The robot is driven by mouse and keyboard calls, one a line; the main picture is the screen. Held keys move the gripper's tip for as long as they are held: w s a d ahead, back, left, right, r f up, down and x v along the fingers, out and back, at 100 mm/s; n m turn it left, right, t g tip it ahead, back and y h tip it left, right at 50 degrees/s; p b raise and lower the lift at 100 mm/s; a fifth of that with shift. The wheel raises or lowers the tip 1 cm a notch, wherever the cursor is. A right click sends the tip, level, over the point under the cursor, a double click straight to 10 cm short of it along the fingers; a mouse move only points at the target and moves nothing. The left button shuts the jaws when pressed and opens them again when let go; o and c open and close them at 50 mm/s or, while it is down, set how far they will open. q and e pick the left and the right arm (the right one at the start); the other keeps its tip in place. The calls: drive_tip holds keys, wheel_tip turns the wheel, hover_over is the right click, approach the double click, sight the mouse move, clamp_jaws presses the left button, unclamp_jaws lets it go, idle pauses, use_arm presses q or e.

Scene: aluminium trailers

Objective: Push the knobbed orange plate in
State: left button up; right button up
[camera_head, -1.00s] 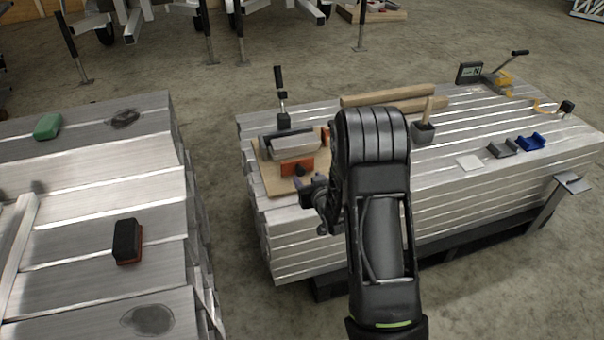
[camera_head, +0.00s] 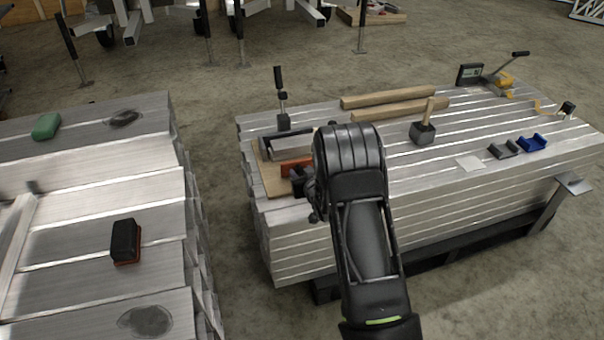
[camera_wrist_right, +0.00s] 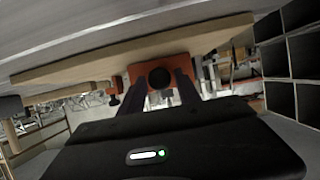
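The orange plate (camera_head: 296,167) stands upright at the front of a wooden board on the right-hand stack of aluminium beams, before a grey metal block (camera_head: 291,146). My right gripper (camera_head: 308,188) is close to the plate's near face, and my forearm hides part of it in the head view. In the right wrist view the orange plate (camera_wrist_right: 140,72) faces the camera with its round black knob (camera_wrist_right: 160,77) in the middle. The two fingers of my right gripper (camera_wrist_right: 160,88) stand apart, one on each side of the knob. Contact cannot be told. My left gripper is not in view.
The wooden board (camera_head: 270,180) carries the block. An upright black-handled clamp (camera_head: 282,100) stands behind it. The left stack holds a black-and-orange brush (camera_head: 125,240) and a green block (camera_head: 46,126).

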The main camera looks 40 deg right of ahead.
clamp_jaws()
idle(1.1)
